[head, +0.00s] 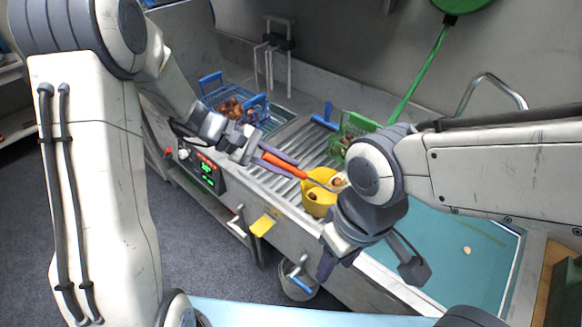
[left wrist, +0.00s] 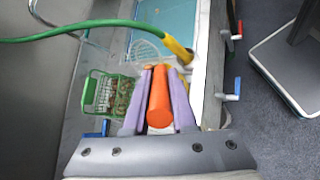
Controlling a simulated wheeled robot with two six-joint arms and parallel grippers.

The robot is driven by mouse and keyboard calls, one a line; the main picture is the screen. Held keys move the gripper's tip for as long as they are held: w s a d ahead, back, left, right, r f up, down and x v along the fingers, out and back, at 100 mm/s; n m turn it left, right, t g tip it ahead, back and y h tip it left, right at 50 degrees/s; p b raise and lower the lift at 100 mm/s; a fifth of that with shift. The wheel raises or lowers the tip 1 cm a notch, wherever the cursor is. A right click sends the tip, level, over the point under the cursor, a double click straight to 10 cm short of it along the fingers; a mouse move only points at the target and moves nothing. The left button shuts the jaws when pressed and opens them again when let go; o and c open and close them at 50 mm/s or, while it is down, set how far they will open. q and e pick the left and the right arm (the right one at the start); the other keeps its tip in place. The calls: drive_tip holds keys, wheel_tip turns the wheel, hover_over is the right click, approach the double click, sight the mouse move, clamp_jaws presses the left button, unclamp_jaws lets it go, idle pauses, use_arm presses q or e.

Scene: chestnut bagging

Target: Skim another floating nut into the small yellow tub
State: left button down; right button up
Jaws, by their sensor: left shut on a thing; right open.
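My left gripper (head: 283,162) has purple fingers shut on the orange handle (head: 288,167) of a skimmer. The handle also lies between the fingers in the left wrist view (left wrist: 159,100), where its pale mesh head (left wrist: 147,48) shows beyond. The small yellow tub (head: 318,207) stands just below the skimmer head, with brown nuts visible inside. A brown nut (head: 337,181) appears at the skimmer head; my right arm partly hides that spot. A pale nut (head: 467,250) is in the teal water basin (head: 440,235). My right gripper (head: 370,266) is open and empty in front of the tub.
A blue basket of nuts (head: 208,84) stands at the back left, and a green basket (head: 352,125) stands behind the tub. A ribbed metal rack (head: 310,147) lies between. A control box (head: 207,172) is at the front. A bucket (head: 298,280) stands on the floor.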

use_arm(q)
drive_tip(key=shift+w+a+f+n+g+h, duration=0.15)
drive_tip(key=shift+w+a+f+g+h, duration=0.1)
drive_tip(key=shift+w+a+h, duration=0.2)
drive_tip(key=shift+w+a+f+n+g+h, duration=0.2)
drive_tip(key=shift+a+h, duration=0.15)
drive_tip(key=shift+a, duration=0.2)
drive_tip(key=shift+w+a+f+n+g+h+b, duration=0.25)
drive_tip(key=shift+w+a+f+n+h+b, duration=0.15)
drive_tip(key=shift+w+a+f+h+b, duration=0.35)
drive_tip(key=shift+w+a+f+n+g+h+b, duration=0.2)
drive_tip(key=shift+w+a+f+n+h+b, duration=0.2)
drive_tip(key=shift+a+f+h, duration=0.5)
drive_tip(key=shift+d, duration=0.1)
drive_tip(key=shift+r, duration=0.2)
